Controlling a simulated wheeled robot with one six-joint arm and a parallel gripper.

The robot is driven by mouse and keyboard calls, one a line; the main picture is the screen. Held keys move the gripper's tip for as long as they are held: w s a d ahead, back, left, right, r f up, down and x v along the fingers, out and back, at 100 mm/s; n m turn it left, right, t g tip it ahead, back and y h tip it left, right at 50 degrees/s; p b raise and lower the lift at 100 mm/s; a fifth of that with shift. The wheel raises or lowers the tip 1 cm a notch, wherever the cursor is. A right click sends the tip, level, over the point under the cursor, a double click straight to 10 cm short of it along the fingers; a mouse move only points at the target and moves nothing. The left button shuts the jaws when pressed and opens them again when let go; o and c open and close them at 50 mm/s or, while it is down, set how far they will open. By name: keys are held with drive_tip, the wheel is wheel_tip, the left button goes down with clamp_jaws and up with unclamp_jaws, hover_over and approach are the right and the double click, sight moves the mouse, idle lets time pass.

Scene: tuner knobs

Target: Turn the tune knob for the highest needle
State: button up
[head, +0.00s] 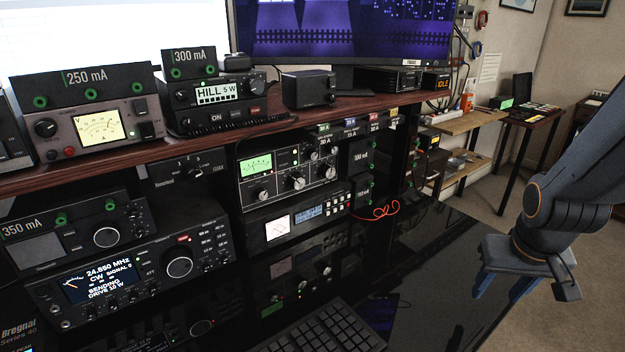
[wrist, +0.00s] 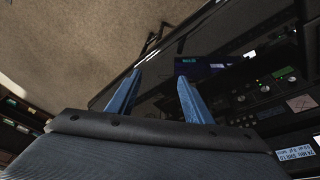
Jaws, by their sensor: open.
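A tuner box (head: 290,168) with a lit green needle meter (head: 256,165) stands on the lower level under the wooden shelf. The needle's exact position is too small to read. Several round knobs with pale centres sit on its face, among them a left one (head: 261,193), a middle one (head: 297,181) and a right one (head: 325,171). I cannot read which is marked tune.
A flat unit with a white meter (head: 278,228) sits below the tuner. A radio (head: 130,265) stands to its left. A red cable (head: 382,211) lies right of the tuner. A keyboard (head: 325,330) lies in front on the glossy black desk (head: 430,260), whose right side is clear.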

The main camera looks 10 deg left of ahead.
drive_tip(key=w+a+t, duration=0.1)
drive_tip(key=w+a, duration=0.1)
drive_tip(key=w+a+n+t+p, duration=0.1)
drive_tip(key=w, duration=0.2)
drive_tip(key=w+a+n+t+y+p, duration=0.1)
drive_tip(key=w+a, duration=0.1)
drive_tip(key=w, duration=0.1)
drive_tip(key=shift+a+r, duration=0.15)
drive_tip(key=shift+a, duration=0.15)
drive_tip(key=shift+n+t+y, duration=0.6)
drive_tip(key=shift+n+t, duration=0.2)
drive_tip(key=w+a, duration=0.2)
drive_tip(key=w+a+p, duration=0.1)
drive_tip(key=a, duration=0.1)
drive_tip(key=shift+w+r, duration=0.1)
drive_tip(key=shift+r, duration=0.2)
drive_tip(key=w+a+r+n+t+y+p, duration=0.2)
drive_tip(key=w+a+y, duration=0.1)
drive_tip(key=a, duration=0.6)
drive_tip(key=n+t+y+p, duration=0.2)
drive_tip(key=n+y+p, duration=0.2)
drive_tip(key=y, duration=0.5)
approach(300, 184)
drive_tip(key=p+x, duration=0.1)
drive_tip(key=x, duration=0.7)
drive_tip(key=shift+a, duration=0.15)
